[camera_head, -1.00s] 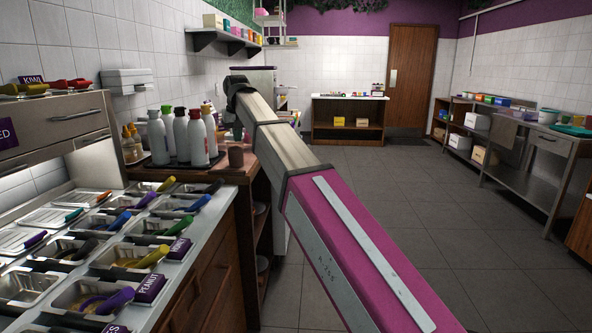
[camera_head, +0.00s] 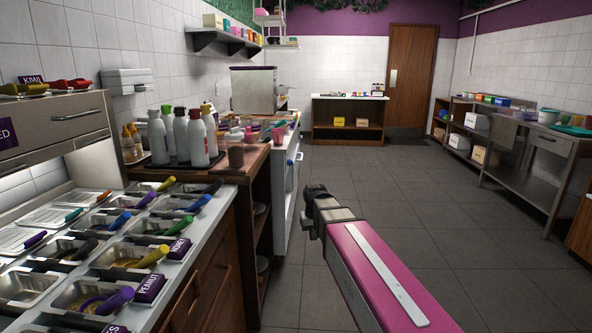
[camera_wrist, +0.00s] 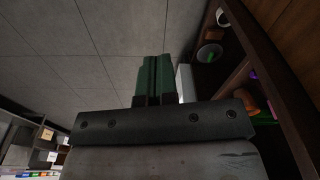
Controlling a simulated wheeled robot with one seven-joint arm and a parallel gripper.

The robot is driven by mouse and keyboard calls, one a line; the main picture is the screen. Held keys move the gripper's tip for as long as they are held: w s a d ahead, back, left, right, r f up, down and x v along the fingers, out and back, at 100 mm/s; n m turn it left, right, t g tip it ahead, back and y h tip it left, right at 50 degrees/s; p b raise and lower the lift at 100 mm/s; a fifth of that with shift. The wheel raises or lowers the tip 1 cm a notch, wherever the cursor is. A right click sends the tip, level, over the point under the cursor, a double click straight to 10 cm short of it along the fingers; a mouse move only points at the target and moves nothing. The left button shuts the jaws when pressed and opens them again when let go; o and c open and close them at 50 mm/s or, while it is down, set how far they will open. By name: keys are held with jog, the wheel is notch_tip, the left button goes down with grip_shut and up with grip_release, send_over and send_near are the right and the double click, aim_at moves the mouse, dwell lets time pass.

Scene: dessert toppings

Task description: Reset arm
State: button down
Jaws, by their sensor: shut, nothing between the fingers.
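My gripper (camera_wrist: 154,80) shows in the wrist view with its two green fingers pressed together and nothing between them. Grey floor tiles lie beyond the fingers. In the head view, my pink arm reaches forward from the lower right over the floor, to the right of the counter. The fingers themselves cannot be made out there.
The toppings counter (camera_head: 205,223) with metal trays and coloured spoons runs along the left. A wooden cabinet (camera_head: 259,167) with bottles on it stands beyond. A metal table (camera_head: 549,145) stands at the right. The tiled floor (camera_head: 400,200) between is clear.

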jog(key=s+d+f+m+g, duration=0.1)
jog(key=s+d+f, duration=1.1)
jog(key=s+f, duration=0.1)
jog(key=shift+s+d+f+m, duration=0.25)
jog(key=shift+s+f+m, duration=0.15)
jog(key=shift+s, duration=0.4)
